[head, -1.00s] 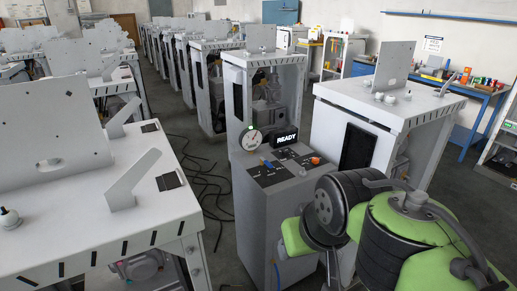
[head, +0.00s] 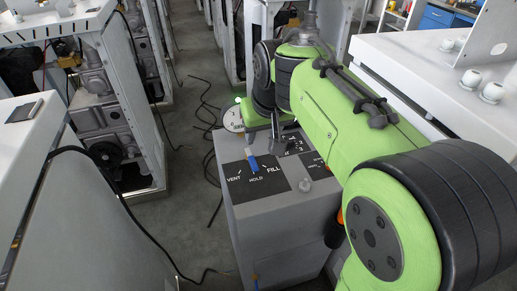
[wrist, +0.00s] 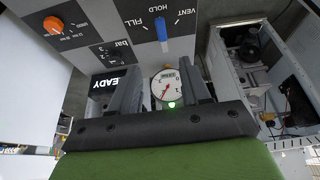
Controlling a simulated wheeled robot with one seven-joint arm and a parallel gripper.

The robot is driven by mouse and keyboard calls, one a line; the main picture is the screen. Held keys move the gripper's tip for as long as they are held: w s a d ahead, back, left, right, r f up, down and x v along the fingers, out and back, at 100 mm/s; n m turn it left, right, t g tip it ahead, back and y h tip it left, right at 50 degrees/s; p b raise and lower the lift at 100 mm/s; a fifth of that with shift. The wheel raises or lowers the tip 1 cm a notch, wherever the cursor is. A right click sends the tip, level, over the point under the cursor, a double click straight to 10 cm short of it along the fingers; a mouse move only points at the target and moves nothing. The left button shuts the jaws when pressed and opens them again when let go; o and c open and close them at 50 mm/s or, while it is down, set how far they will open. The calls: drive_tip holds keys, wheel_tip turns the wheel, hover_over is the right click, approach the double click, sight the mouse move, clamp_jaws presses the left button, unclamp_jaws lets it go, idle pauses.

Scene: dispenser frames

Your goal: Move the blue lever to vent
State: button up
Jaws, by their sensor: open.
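The blue lever (head: 252,163) stands on the dark panel of a grey console (head: 262,231), with VENT, HOLD and FILL marked in white. In the wrist view the lever (wrist: 161,27) lies between FILL and VENT, roughly in line with HOLD. My gripper (wrist: 160,88) is open and empty. Its two fingers point toward the console, below the lever in the wrist view and apart from it. In the head view the gripper is by the console's far end, largely hidden by my green arm.
A round gauge (wrist: 167,87) with a red needle shows between the fingers. The READY display (wrist: 106,85) is partly behind the left finger. A white cabinet (head: 430,75) stands close right; dark cables lie on the floor left.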

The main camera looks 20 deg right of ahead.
sight(254, 163)
drive_tip(key=b+x, duration=0.5)
drive_tip(key=x, duration=1)
drive_tip(key=shift+s+a+f, duration=0.1)
drive_tip(key=shift+a+f, duration=0.05)
clamp_jaws()
